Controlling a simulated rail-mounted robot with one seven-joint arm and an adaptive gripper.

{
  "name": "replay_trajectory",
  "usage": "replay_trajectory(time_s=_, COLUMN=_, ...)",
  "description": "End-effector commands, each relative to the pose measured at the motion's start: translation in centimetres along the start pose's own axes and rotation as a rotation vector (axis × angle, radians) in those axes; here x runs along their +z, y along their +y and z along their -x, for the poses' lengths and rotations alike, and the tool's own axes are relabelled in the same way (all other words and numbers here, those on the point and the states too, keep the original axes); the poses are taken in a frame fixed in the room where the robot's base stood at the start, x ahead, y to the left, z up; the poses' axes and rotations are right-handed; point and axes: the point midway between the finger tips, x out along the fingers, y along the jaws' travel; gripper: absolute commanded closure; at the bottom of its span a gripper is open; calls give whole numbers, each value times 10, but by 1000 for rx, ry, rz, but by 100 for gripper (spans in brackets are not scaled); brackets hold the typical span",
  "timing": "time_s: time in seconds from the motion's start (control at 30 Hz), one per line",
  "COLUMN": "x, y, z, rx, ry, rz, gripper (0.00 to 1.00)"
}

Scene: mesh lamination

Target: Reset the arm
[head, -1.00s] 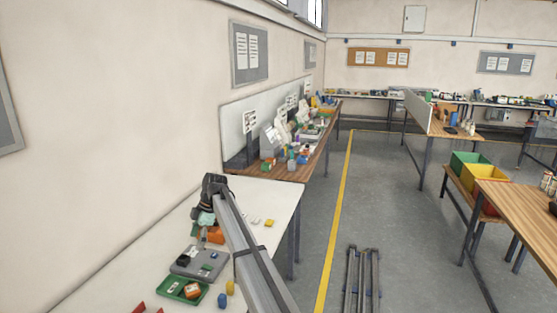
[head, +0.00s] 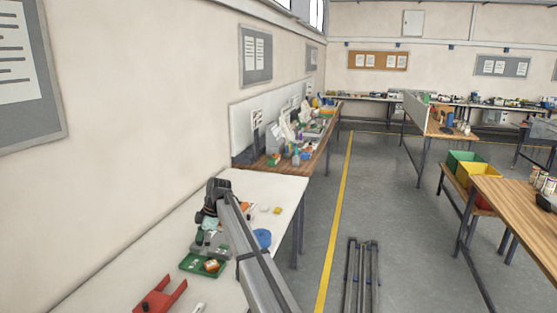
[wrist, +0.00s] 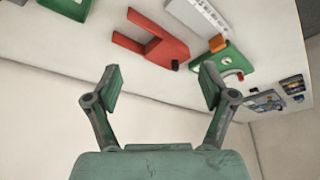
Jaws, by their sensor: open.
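My gripper (wrist: 160,88) is open in the wrist view, with its two green-grey fingers spread wide and nothing between them. The white worktable and wall show beyond it. In the head view my arm reaches over the white table (head: 262,186), and my gripper is mostly hidden by the dark wrist. It is above the table, beside a grey tray (head: 222,250) and a green tray (head: 190,265) holding an orange-white item (head: 211,265).
A red forked part (head: 160,297) lies on the near table; it also shows in the wrist view (wrist: 158,48). A green part (wrist: 232,62) lies near it. A blue round thing (head: 262,238) is beside my arm.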

Motion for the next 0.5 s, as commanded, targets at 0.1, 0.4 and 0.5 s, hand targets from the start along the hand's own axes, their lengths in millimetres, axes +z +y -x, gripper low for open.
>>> replay_trajectory(time_s=0.1, x=30, y=-21, z=-14, rx=9, ry=-16, rz=-98, gripper=17)
replay_trajectory(time_s=0.4, x=110, y=-80, z=-54, rx=47, ry=-63, rz=-403, gripper=17)
replay_trajectory(time_s=0.5, x=149, y=-116, z=-73, rx=69, ry=-85, rz=-562, gripper=17)
